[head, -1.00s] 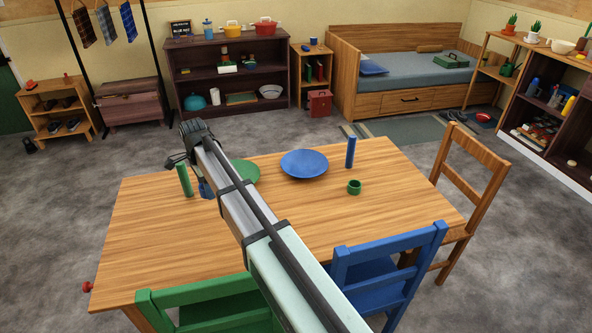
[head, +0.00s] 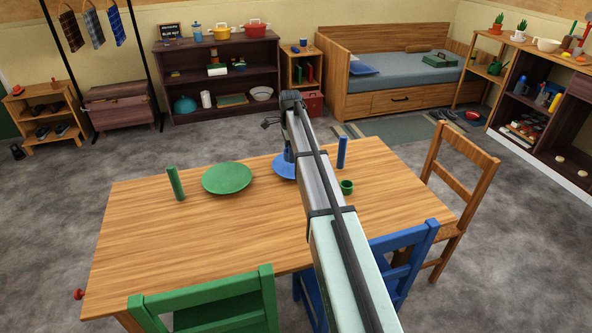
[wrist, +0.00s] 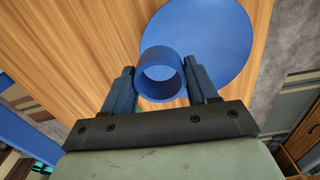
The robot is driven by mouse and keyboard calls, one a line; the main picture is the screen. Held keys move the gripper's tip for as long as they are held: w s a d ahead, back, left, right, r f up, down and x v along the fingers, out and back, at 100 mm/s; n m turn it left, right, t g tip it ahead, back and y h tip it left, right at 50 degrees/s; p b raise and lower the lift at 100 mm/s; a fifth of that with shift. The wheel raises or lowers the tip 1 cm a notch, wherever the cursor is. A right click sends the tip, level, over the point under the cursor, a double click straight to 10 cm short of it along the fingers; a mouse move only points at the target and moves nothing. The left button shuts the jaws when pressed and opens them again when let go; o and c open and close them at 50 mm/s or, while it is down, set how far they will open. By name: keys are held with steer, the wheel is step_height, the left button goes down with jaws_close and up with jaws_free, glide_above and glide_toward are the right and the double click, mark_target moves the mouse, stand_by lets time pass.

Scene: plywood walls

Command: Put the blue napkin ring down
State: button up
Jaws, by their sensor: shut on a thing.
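The blue napkin ring (wrist: 143,83) shows in the wrist view, held between the two fingers of my gripper (wrist: 162,84). My gripper is shut on it, with the ring's opening facing the camera. Behind the ring in that view is the blue plate (wrist: 225,40) on the wooden table (wrist: 85,60). In the head view my arm crosses the right half of the table and covers much of the blue plate (head: 282,168). The ring cannot be made out in the head view.
On the table (head: 140,225) stand a green cylinder (head: 175,184), a green plate (head: 227,177), a blue cylinder (head: 342,152) and a green ring-like cup (head: 347,187). A green chair (head: 210,302), a blue chair (head: 405,240) and a wooden chair (head: 463,170) surround it. The table's left half is mostly clear.

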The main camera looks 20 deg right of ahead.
steer(key=w+d+n, duration=0.4)
steer(key=w+n, duration=0.1)
steer(key=shift+w+a+f, duration=0.1)
steer(key=shift+f, duration=2.3)
steer(key=shift+w+f, duration=0.1)
steer(key=shift+f, duration=2.3)
steer(key=o, duration=1.1)
steer(key=shift+f, duration=0.1)
step_height(320, 180, up, 12)
steer(key=shift+r, duration=0.15)
